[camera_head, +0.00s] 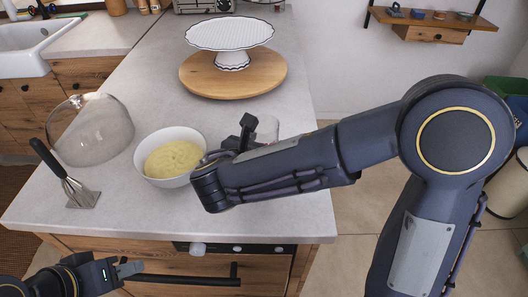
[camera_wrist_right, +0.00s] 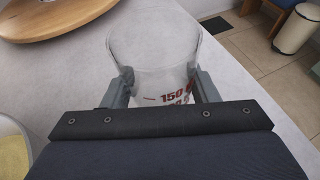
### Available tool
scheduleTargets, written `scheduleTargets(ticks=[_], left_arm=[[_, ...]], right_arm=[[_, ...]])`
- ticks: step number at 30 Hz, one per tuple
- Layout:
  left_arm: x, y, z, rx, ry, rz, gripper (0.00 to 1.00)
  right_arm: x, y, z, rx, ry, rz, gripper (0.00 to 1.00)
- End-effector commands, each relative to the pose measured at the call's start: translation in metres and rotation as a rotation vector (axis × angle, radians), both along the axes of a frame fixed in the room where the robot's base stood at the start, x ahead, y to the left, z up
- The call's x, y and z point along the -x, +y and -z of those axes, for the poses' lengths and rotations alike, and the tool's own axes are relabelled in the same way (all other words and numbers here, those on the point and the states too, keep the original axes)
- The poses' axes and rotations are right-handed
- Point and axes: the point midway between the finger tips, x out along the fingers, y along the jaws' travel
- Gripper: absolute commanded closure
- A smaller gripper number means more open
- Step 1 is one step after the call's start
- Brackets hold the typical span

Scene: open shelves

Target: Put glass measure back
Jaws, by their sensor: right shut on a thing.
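The glass measure (camera_wrist_right: 155,50) is a clear beaker with red markings, upright between the two fingers of my right gripper (camera_wrist_right: 161,88) in the right wrist view. The fingers press on its sides, and the gripper is shut on it. In the head view the glass measure (camera_head: 268,128) shows partly behind my right gripper (camera_head: 246,132), over the counter right of the bowl. I cannot tell whether its base touches the counter. My left gripper (camera_head: 126,268) is low at the left, in front of the drawers, away from the glass; its opening is unclear.
A white bowl of yellow food (camera_head: 171,181) stands close left of my right gripper. A cake stand (camera_head: 231,62) stands on a round wooden board (camera_head: 203,82) behind. A glass dome (camera_head: 92,130) and a masher (camera_head: 78,190) are at left. A wall shelf (camera_head: 432,20) is at back right.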

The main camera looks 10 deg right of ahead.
Motion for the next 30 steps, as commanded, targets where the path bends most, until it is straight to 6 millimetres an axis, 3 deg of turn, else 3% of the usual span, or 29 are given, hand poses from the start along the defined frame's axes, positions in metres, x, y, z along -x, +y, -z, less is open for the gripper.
scheduleTargets(ticks=[1,5,19,20,21,24,30], left_arm=[[0.0,0.0,0.003,0.0,0.0,0.0,0.64],[0.0,0.0,0.005,0.0,0.0,0.0,0.64],[0.0,0.0,0.01,0.0,0.0,0.0,0.64],[0.0,0.0,0.008,0.0,0.0,0.0,0.64],[0.0,0.0,0.008,0.0,0.0,0.0,0.64],[0.0,0.0,0.008,0.0,0.0,0.0,0.64],[0.0,0.0,0.008,0.0,0.0,0.0,0.64]], right_arm=[[0.0,0.0,0.012,0.005,0.004,0.0,0.73],[0.001,0.0,0.027,0.003,0.003,0.0,0.73],[0.001,0.0,0.035,0.001,-0.001,0.001,0.73],[0.001,0.0,0.033,0.001,0.0,0.002,0.43],[0.001,0.0,0.033,0.001,0.0,0.002,0.37],[0.001,0.0,0.033,0.001,0.0,0.002,0.25],[0.001,0.0,0.033,0.001,0.0,0.002,0.25]])
